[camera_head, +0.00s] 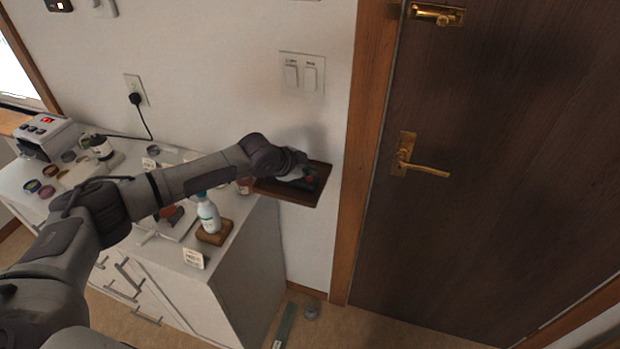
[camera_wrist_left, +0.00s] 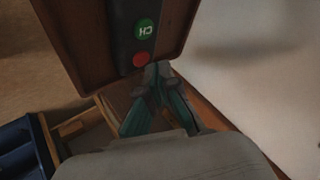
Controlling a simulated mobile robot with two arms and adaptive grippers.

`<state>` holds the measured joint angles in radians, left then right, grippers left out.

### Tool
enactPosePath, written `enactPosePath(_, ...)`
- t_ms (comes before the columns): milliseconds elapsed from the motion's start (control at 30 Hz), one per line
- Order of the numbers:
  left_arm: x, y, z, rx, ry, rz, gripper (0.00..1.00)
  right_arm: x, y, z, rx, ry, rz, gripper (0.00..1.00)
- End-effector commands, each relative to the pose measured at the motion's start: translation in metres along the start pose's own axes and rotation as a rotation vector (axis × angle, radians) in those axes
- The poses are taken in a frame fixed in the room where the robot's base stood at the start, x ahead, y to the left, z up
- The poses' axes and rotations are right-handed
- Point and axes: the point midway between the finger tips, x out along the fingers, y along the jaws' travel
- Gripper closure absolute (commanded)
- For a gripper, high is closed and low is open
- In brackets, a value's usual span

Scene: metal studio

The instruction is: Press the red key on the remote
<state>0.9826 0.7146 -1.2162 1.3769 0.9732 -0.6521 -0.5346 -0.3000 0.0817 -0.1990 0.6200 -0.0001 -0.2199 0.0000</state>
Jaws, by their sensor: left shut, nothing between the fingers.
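The dark remote (camera_wrist_left: 122,22) lies on a small brown wooden shelf (camera_wrist_left: 75,50), seen close in the left wrist view. The red key (camera_wrist_left: 143,60) is a round button below a green round key marked CH (camera_wrist_left: 144,29). My left gripper (camera_wrist_left: 156,72) is shut and empty, with its fingertips right beside the red key. I cannot tell whether they touch it. In the head view, my left gripper (camera_head: 298,172) is over the shelf (camera_head: 318,190) on the wall and hides much of the remote. My right gripper is in neither view.
A white cabinet (camera_head: 235,262) left of the shelf holds a white bottle on a wooden block (camera_head: 214,236), a label card (camera_head: 194,258) and small items. Wall switches (camera_head: 302,75) are above the shelf. A brown door (camera_head: 480,170) with a brass handle stands to the right.

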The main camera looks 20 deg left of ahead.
Motion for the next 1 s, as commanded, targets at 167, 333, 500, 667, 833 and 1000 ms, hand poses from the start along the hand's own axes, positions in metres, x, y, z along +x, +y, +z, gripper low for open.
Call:
enactPosePath(167, 0.0048, 0.004, 0.0034, -0.001, 0.0, 0.001, 1.0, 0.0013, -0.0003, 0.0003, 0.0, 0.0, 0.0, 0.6)
enactPosePath(333, 0.0048, 0.0037, 0.0034, -0.001, 0.0, 0.0, 1.0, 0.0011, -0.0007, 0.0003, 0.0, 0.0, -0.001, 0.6)
enactPosePath(500, 0.0049, 0.0038, 0.0035, 0.0, 0.0, 0.0, 1.0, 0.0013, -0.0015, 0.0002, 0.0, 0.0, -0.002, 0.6)
enactPosePath(667, 0.0059, 0.0045, 0.0042, -0.001, 0.0, 0.0, 1.0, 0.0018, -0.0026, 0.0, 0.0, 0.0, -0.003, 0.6)
enactPosePath(833, 0.0073, 0.0054, 0.0053, -0.001, 0.0, 0.0, 1.0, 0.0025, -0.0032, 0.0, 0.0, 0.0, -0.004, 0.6)
enactPosePath(1000, 0.0077, 0.0057, 0.0056, -0.001, 0.0, 0.0, 1.0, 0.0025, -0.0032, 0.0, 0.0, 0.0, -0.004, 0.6)
